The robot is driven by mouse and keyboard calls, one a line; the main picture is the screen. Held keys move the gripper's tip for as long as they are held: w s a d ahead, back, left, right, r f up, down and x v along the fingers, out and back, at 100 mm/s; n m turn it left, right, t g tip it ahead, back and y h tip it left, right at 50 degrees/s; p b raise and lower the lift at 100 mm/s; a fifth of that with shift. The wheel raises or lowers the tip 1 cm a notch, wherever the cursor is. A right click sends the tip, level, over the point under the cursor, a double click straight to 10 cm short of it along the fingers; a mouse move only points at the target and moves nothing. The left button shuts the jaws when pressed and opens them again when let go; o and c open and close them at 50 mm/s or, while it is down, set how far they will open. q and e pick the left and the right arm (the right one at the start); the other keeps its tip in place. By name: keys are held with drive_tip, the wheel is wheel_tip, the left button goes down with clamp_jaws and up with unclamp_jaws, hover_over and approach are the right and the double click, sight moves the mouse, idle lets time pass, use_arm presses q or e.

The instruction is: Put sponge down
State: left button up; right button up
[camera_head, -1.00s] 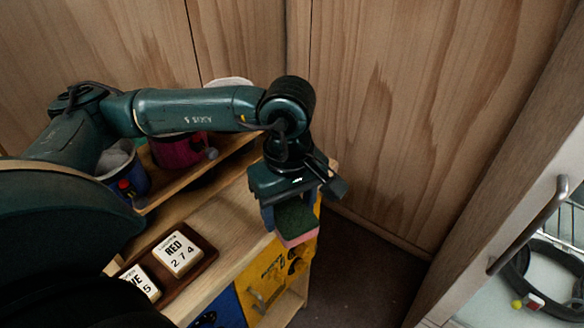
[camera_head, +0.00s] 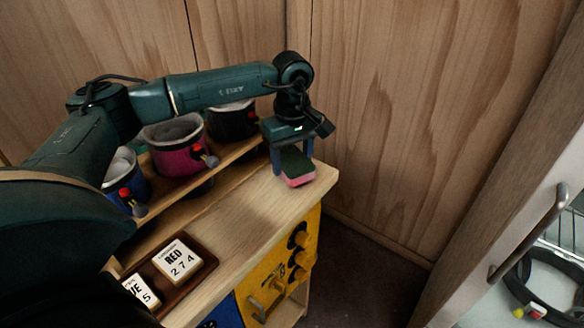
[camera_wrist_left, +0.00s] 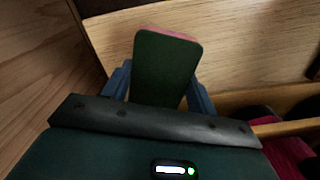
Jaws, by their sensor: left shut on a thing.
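The sponge (camera_head: 297,167) has a dark green top and a pink underside. In the head view it is at the right end of the wooden cabinet top (camera_head: 250,222). My left gripper (camera_head: 291,158) is shut on the sponge from above, with a blue finger on each side. The left wrist view shows the sponge (camera_wrist_left: 166,66) green face towards the camera, between the fingers. I cannot tell whether its underside touches the wood. My right gripper is not in view.
A wooden shelf at the back of the cabinet holds a blue chalk bag (camera_head: 125,180), a pink one (camera_head: 176,146) and a black one (camera_head: 232,120). A tray (camera_head: 201,266) with number cards (camera_head: 178,260) sits at the front left. The middle of the top is clear.

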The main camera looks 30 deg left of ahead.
sight(292, 160)
use_arm(q)
drive_tip(key=shift+f+b, duration=0.45)
drive_tip(key=shift+f, duration=0.8)
drive_tip(key=o, duration=0.9)
drive_tip(key=shift+o, duration=0.2)
drive_tip(key=shift+r, duration=0.1)
wheel_tip(292, 160, up, 12)
drive_tip(key=shift+r, duration=0.2)
drive_tip(key=shift+f, duration=0.1)
